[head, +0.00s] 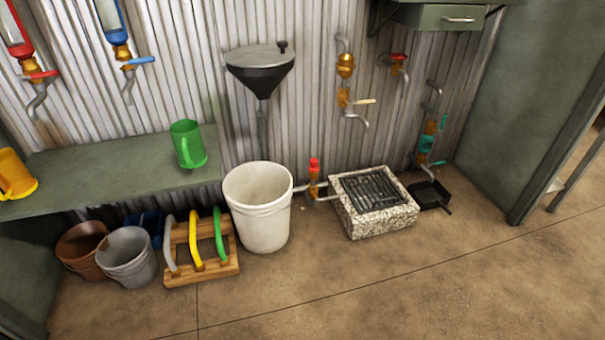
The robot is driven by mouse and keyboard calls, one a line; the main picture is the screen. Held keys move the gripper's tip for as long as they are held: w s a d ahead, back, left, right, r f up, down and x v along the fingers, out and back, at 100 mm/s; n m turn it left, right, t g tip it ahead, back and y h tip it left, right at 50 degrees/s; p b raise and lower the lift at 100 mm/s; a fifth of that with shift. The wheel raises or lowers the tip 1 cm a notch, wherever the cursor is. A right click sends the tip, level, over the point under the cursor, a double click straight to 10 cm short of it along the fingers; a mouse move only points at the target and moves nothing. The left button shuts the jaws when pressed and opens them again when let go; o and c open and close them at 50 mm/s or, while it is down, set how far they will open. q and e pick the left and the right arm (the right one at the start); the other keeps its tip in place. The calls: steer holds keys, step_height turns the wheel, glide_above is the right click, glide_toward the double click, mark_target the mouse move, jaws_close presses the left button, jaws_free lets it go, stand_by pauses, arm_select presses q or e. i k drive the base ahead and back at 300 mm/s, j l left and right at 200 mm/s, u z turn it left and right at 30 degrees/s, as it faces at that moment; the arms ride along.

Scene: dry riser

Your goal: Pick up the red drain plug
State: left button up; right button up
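A small red piece (314,163), which looks like the red drain plug, sits upright on top of a brass fitting (314,183) near the floor. The fitting stands between the white bucket (258,208) and the stone drain box (385,222) with a dark grate. Short pale pipes run from the fitting to both sides. Neither of my grippers shows in the head view.
A grey-green bench (110,172) with a green jug (187,145) and a yellow jug (15,175) is at left. Below are buckets (128,255) and a wooden rack (203,265) of hoses. A funnel (261,70) hangs above. The front floor is clear.

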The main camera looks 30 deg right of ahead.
mark_target(313, 168)
steer(key=i+z, duration=0.2)
steer(key=i, duration=0.45)
steer(key=i+z, duration=0.2)
steer(key=i, duration=0.45)
steer(key=i+j+z, duration=0.2)
steer(key=i, duration=0.4)
steer(key=i+l, duration=0.05)
